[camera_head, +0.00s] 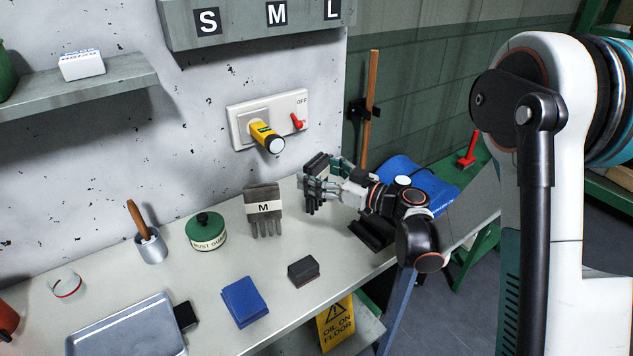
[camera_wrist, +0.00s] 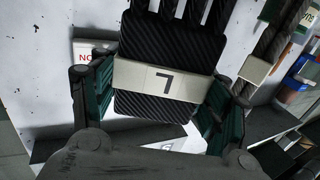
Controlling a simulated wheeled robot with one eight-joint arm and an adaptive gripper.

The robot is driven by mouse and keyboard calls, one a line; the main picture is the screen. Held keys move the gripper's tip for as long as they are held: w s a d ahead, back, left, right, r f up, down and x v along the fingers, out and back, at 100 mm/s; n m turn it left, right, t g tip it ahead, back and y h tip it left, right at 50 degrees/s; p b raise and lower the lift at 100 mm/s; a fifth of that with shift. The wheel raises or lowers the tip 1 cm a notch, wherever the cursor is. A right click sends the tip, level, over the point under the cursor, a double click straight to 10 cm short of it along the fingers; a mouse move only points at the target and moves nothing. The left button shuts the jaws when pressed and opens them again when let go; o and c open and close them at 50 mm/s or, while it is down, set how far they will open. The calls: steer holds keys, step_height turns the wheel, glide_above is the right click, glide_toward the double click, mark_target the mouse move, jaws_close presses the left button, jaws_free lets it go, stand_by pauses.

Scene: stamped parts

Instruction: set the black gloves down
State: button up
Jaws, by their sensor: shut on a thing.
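The black gloves (camera_wrist: 150,105) fill the middle of the wrist view, ribbed, with a pale band bearing a letter that looks like an upside-down L. The glove fingers point to the top edge there. The two teal-green fingers of my gripper (camera_wrist: 158,98) press on them from left and right, so it is shut on the gloves. In the head view, my gripper (camera_head: 327,183) is at the right part of the workbench near the wall, with the gloves (camera_head: 316,167) partly hidden by its fingers. I cannot tell whether the gloves touch the bench.
Grey gloves marked M (camera_head: 265,222) are left of my gripper. A green tin (camera_head: 206,235), a cup with a brush handle (camera_head: 151,249), a blue cloth (camera_head: 244,302), a dark block (camera_head: 303,270) and a metal tray (camera_head: 125,330) are on the bench (camera_head: 205,283). A shelf marked S, M, L (camera_head: 245,22) hangs above.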

steer(key=shift+f, duration=0.75)
steer(key=o, duration=1.1)
steer(key=shift+f, duration=0.15)
steer(key=shift+c, duration=0.2)
